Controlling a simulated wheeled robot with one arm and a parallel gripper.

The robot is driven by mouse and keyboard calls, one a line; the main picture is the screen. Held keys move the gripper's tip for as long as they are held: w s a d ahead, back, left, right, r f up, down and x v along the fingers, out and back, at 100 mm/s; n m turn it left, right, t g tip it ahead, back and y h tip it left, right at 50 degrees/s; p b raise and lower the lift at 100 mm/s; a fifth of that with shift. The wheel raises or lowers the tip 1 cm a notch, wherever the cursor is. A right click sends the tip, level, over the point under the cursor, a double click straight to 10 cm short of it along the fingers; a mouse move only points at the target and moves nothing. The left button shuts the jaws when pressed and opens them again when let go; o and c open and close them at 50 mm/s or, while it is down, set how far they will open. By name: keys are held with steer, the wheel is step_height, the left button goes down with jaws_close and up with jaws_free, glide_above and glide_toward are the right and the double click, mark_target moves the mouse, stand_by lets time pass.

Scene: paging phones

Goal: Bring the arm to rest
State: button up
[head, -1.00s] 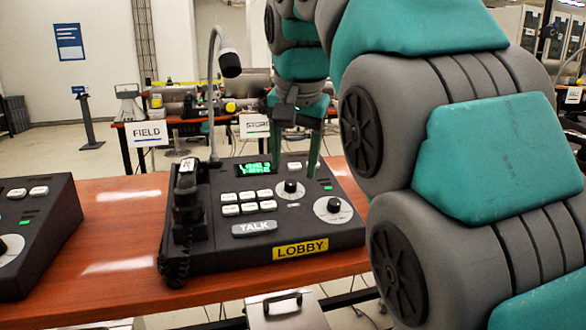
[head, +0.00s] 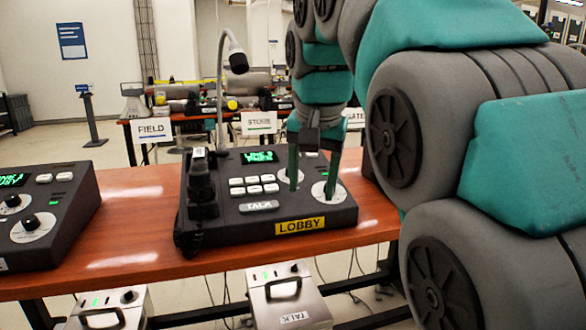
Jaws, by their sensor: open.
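My gripper (head: 312,191) is open and empty, with its two green fingers pointing down in front of the right part of the LOBBY paging phone (head: 231,223). The fingers overlap the knob area of that phone and hide part of its knobs; I cannot tell whether they touch it. My grey and teal arm fills the right side of the picture. The LOBBY phone has a lit green display, several white buttons, a TALK bar (head: 259,206), a gooseneck microphone (head: 236,62) and a black handset (head: 201,188) at its left.
The phones stand on a reddish wooden table (head: 130,236). A second phone (head: 55,218) is at the left. Metal boxes with handles (head: 290,306) are below the table's front edge. Behind are FIELD (head: 153,130) and STORE (head: 259,123) signs on another table.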

steer(key=s+d+f+n+g, duration=0.1)
steer(key=s+d+f, duration=0.3)
steer(key=s+f, duration=0.5)
steer(key=s+d+f+n+g, duration=0.1)
steer(key=s+d+f, duration=0.3)
steer(key=s+f, duration=0.6)
steer(key=s+d+f+n+g, duration=0.1)
steer(key=s+d+f+g, duration=0.2)
steer(key=s+f, duration=0.6)
step_height(320, 180, down, 3)
steer(key=shift+s+d+r, duration=0.1)
steer(key=shift+s+d, duration=0.3)
steer(key=shift+d, duration=0.05)
steer(key=shift+r, duration=0.1)
